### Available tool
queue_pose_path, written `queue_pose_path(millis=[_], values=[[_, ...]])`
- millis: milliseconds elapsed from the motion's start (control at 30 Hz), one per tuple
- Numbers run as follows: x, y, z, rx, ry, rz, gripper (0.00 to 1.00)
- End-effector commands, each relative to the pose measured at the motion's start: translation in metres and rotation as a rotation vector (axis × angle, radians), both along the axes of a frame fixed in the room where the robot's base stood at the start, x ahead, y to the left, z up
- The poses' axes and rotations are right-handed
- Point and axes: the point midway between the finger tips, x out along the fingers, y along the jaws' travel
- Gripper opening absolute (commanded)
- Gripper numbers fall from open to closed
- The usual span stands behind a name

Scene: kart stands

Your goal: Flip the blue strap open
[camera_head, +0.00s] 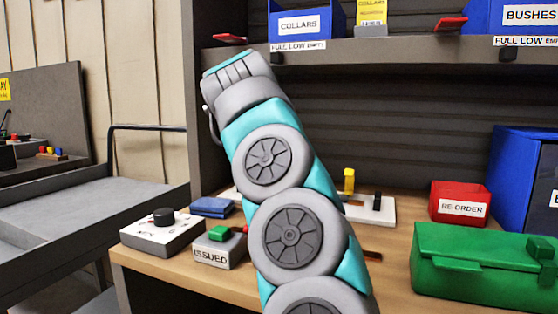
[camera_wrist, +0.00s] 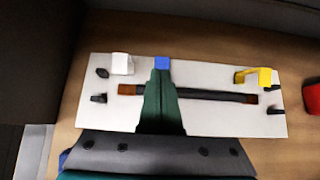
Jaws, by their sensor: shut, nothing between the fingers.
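A white board (camera_wrist: 215,118) lies on the wooden counter; in the head view its right part (camera_head: 388,212) shows behind my arm. The blue strap (camera_wrist: 162,62) shows as a small blue piece at the board's far edge, right at my fingertips. The rest of it is hidden by my fingers, so I cannot tell how it lies or whether they touch it. My gripper (camera_wrist: 161,74) is shut and empty, reaching across the board's middle. A dark bar with brown ends (camera_wrist: 215,95) lies along the board, passing under my fingers.
On the board, a white strap (camera_wrist: 122,63) stands at left and a yellow strap (camera_wrist: 255,76) at right, with small black pegs near both ends. A red RE-ORDER bin (camera_head: 460,203), a green case (camera_head: 485,265) and an ISSUED block (camera_head: 220,250) stand around. A shelf (camera_head: 420,52) overhangs the counter.

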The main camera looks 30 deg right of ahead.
Motion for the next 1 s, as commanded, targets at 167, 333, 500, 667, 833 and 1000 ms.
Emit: queue_pose_path(millis=[167, 333, 500, 667, 833, 1000], values=[[-0.012, 0.016, 0.018, 0.003, -0.002, -0.001, 0.00], [-0.024, 0.032, 0.037, 0.002, -0.002, 0.000, 0.00], [-0.030, 0.038, 0.044, 0.003, 0.001, 0.000, 0.00], [-0.030, 0.038, 0.044, 0.002, 0.001, -0.001, 0.00], [-0.030, 0.038, 0.044, 0.002, 0.001, -0.001, 0.00], [-0.030, 0.038, 0.044, 0.002, 0.001, -0.001, 0.00]])
